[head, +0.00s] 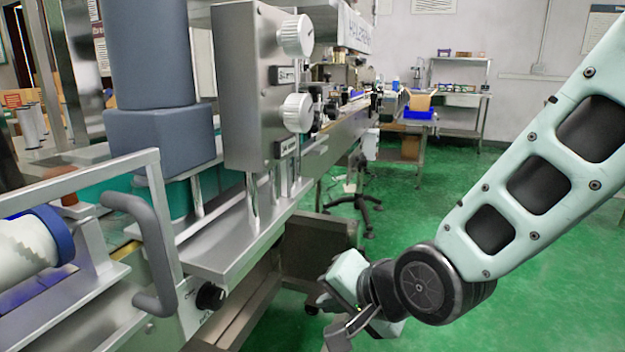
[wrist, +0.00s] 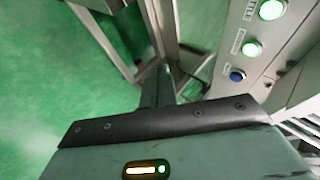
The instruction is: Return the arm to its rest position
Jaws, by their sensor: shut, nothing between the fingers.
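My arm comes in from the right side of the head view and bends at a dark round joint low in the picture. My gripper (head: 338,312) is at its end, low over the green floor and to the right of the machine. Its fingers are partly hidden and small in the head view. In the wrist view, the gripper body fills the lower part, with a dark edge and a lit indicator. The gripper is shut and holds nothing.
The sleeve machine (head: 245,90) with its two round knobs stands left of my arm. A control panel (wrist: 255,45) with lit green buttons and a blue button is close in the wrist view. Green floor (head: 500,240) is open to the right. A shelf table (head: 462,98) stands far back.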

